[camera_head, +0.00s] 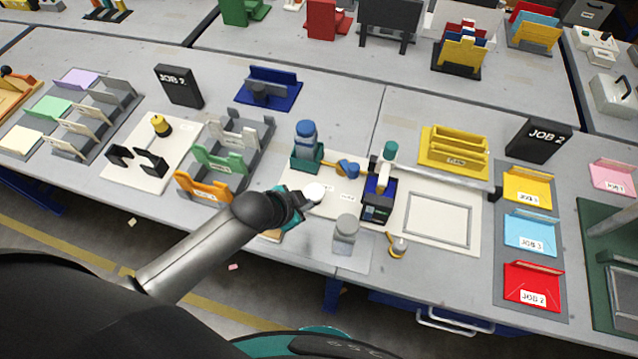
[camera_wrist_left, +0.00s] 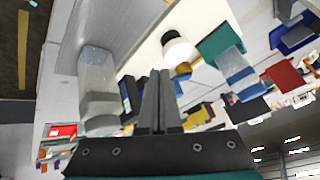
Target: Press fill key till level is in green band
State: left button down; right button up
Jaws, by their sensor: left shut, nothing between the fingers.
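My left gripper (camera_head: 300,204) is shut and empty over the front of the white plotter station board (camera_head: 292,190). Its fingers (camera_wrist_left: 160,75) show pressed together in the left wrist view. A round white knob (camera_head: 314,192) is just beyond the fingertips; it has a dark base in the wrist view (camera_wrist_left: 178,46). I take it to be the fill key; I cannot tell whether the fingers touch it. A blue bottle (camera_head: 306,138) stands in a teal holder (camera_head: 305,165) behind it. A clear vessel (camera_head: 345,232) stands to the right. No liquid level or green band can be made out. My right gripper is out of view.
A dark blue device (camera_head: 377,205) stands right of the knob, with a blue and orange fitting (camera_head: 347,168) behind. A framed white board (camera_head: 438,219) lies farther right.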

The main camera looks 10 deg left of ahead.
aim_at(310, 193)
pick_arm(q)
jog(key=w+r+m+t+h+p, duration=0.1)
jog(key=w+r+m, duration=0.3)
jog(key=w+r, duration=0.2)
jog(key=shift+w+a+m+t+h+p, duration=0.3)
jog(key=shift+w+a, duration=0.05)
jog(key=shift+a, duration=0.1)
jog(key=shift+f, duration=0.15)
notch_tip(310, 193, down, 8)
jog(key=b, duration=0.8)
jog(key=shift+f, duration=0.3)
dwell(1.2)
jog(key=shift+f+b, duration=0.3)
jog(key=shift+f, duration=0.1)
